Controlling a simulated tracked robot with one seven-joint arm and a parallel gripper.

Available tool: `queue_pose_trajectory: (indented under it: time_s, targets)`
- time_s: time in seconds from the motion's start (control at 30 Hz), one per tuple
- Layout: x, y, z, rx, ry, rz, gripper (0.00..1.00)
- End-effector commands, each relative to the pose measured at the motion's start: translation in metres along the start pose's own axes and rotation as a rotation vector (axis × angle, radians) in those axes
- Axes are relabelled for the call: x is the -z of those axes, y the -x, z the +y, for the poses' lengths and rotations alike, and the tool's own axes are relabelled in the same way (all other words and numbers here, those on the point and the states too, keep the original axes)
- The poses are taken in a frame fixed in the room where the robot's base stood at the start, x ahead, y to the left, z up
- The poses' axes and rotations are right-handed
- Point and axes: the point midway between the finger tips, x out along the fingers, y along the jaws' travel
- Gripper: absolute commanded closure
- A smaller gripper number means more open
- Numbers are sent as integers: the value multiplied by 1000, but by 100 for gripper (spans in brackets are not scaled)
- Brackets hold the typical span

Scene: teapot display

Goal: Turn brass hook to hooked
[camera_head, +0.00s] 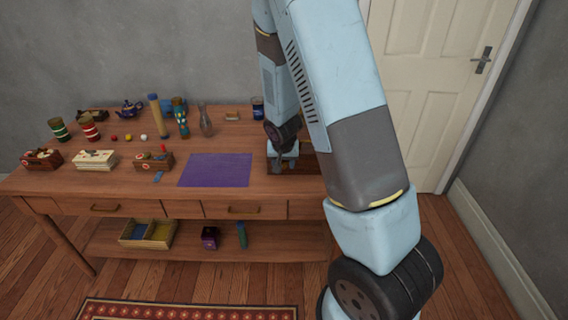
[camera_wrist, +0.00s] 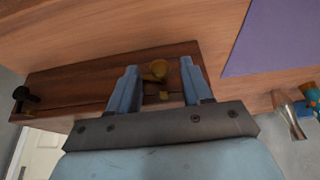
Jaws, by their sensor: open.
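My gripper (camera_wrist: 160,72) is open over a dark wooden board (camera_wrist: 75,80), with one blue finger on each side of a small brass hook (camera_wrist: 158,70). The hook has a rounded knob and a short brass part below it, partly between the fingers. I cannot tell whether either finger touches it. In the head view, my gripper (camera_head: 283,162) is low over the right part of the table, at the dark board (camera_head: 305,164). The hook cannot be made out there.
A black knob (camera_wrist: 25,96) stands at the board's left end in the wrist view. A purple mat (camera_head: 215,170) lies left of my gripper on the wooden table (camera_head: 120,188). A glass vase (camera_head: 206,122), a dark blue mug (camera_head: 257,108) and a teapot (camera_head: 131,107) stand farther back.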

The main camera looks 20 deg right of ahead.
Motion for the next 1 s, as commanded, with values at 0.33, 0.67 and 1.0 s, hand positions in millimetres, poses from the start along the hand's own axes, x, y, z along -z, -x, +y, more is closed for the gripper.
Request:
queue_pose_trajectory:
  time_s: [0.33,0.67,1.0]
  targets:
    - [0,-6,0,0,0,0,51]
    - [0,-6,1,0,-1,0,75]
    - [1,-6,5,-1,-3,0,100]
